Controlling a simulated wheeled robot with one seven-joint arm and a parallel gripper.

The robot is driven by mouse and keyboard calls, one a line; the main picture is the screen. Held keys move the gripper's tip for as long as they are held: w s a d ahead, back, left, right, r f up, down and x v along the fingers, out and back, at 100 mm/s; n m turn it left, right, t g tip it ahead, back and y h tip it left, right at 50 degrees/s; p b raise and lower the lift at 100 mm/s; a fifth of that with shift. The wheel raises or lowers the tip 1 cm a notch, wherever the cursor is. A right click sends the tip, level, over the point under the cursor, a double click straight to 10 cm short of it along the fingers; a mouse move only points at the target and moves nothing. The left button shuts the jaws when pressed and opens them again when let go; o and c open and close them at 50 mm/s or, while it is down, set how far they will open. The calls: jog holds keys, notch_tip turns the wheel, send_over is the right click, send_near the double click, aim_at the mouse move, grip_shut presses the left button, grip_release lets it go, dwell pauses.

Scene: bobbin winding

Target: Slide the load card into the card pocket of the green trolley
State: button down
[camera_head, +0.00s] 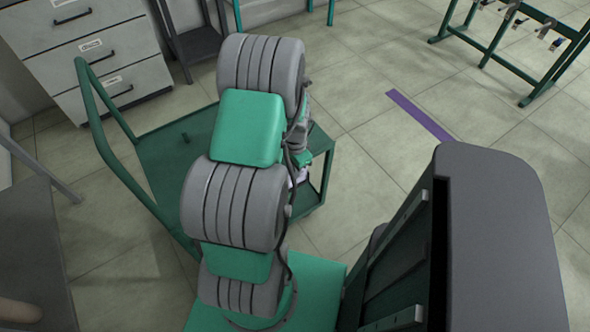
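The green trolley (160,158) stands ahead, with its tubular push handle (92,112) at its left end. My arm crosses in front of it and covers much of its middle. The end of my arm, with my gripper (299,176), shows only in part behind the arm links, over the trolley's right end. A small pale patch shows there, but I cannot tell whether it is the load card. The fingers are hidden, so I cannot tell if they are open or shut. I cannot make out the card pocket.
A grey drawer cabinet (95,50) stands behind the trolley at the upper left, with a dark stand (195,42) beside it. A green rack (520,50) stands at the upper right. A dark table (30,255) is at the left edge. The tiled floor right of the trolley is clear, with a purple stripe (420,116).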

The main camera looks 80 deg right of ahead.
jog(key=shift+f, duration=0.15)
jog(key=shift+f+b, duration=0.3)
jog(key=shift+b, duration=0.05)
jog(key=c, duration=1.5)
grip_release()
jog(key=shift+c, duration=0.2)
notch_tip(320, 180, up, 8)
jog(key=shift+f+p, duration=0.1)
jog(key=shift+p, duration=0.2)
